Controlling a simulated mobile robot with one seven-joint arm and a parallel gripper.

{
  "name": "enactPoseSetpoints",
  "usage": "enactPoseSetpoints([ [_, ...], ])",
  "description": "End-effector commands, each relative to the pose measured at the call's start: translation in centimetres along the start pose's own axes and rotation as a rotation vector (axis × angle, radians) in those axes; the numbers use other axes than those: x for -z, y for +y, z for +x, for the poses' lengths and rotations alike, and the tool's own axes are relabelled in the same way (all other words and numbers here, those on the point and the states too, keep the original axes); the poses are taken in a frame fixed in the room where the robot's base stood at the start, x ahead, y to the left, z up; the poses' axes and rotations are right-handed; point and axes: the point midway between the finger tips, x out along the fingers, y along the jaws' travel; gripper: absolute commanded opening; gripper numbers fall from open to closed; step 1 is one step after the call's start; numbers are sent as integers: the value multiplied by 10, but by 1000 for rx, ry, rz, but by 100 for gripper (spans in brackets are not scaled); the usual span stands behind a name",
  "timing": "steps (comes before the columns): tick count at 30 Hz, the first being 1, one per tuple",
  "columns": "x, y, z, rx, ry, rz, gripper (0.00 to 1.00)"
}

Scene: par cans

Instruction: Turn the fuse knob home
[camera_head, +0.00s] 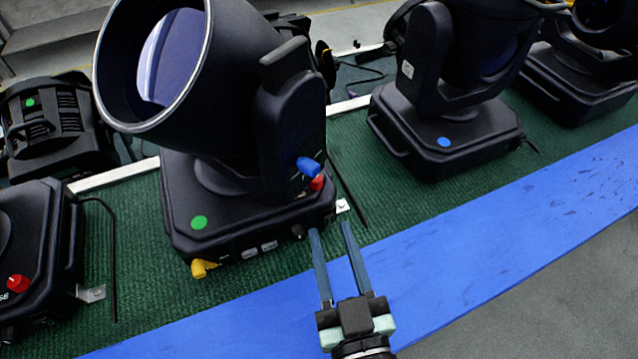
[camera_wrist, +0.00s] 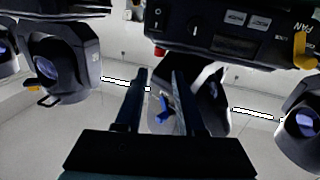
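A red knob (camera_head: 18,283) sits on the left black fixture, beside white letters that end in "SE", the rest cut off. On the middle fixture (camera_head: 250,215), a small black knob (camera_head: 297,231) stands on the front face; a black knob with a white mark also shows in the wrist view (camera_wrist: 157,13). No fuse label is readable there. My gripper (camera_head: 331,228) is open and empty, its two long fingers apart, reaching toward the middle fixture's right front corner. In the wrist view the open fingers (camera_wrist: 160,73) have nothing between their tips.
The blue strip (camera_head: 450,265) in front is clear.

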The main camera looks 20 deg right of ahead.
Motion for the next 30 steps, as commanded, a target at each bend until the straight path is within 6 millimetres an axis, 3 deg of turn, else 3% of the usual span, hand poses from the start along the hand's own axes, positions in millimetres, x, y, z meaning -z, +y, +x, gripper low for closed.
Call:
enactPoseSetpoints([
  [15,2,0,73,0,2,0,38],
  [21,1,0,85,0,0,-1,38],
  [30,0,0,87,0,0,-1,38],
])
